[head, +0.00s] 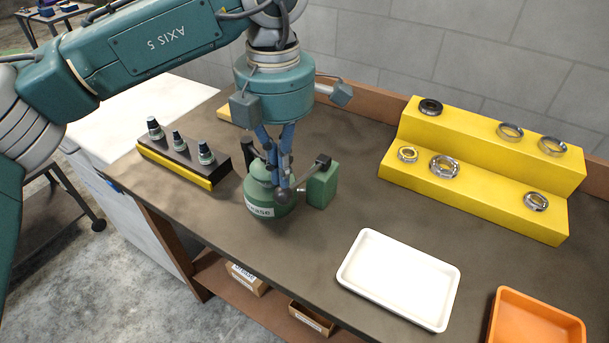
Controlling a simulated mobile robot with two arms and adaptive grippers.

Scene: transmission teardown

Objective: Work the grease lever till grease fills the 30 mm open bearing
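The green grease pot (262,197) with its white label stands on the bench, with a green block (321,186) on its right. A lever with a dark knob (323,160) shows above the block. My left gripper (277,182) points down over the pot, its blue fingers in front of the pot's top and close to the lever. Whether the fingers touch or hold the lever, I cannot tell. Several bearings and rings, one of them a bearing (444,166), sit on the yellow stepped stand; which is the 30 mm open one is unclear. No grease is visible. My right gripper is out of view.
A dark block with a yellow front (176,168) holds three tool-like pieces left of the pot. The yellow stand (480,200) is at the back right. A white tray (400,280) and an orange bin (535,320) lie at the front right. The bench middle is clear.

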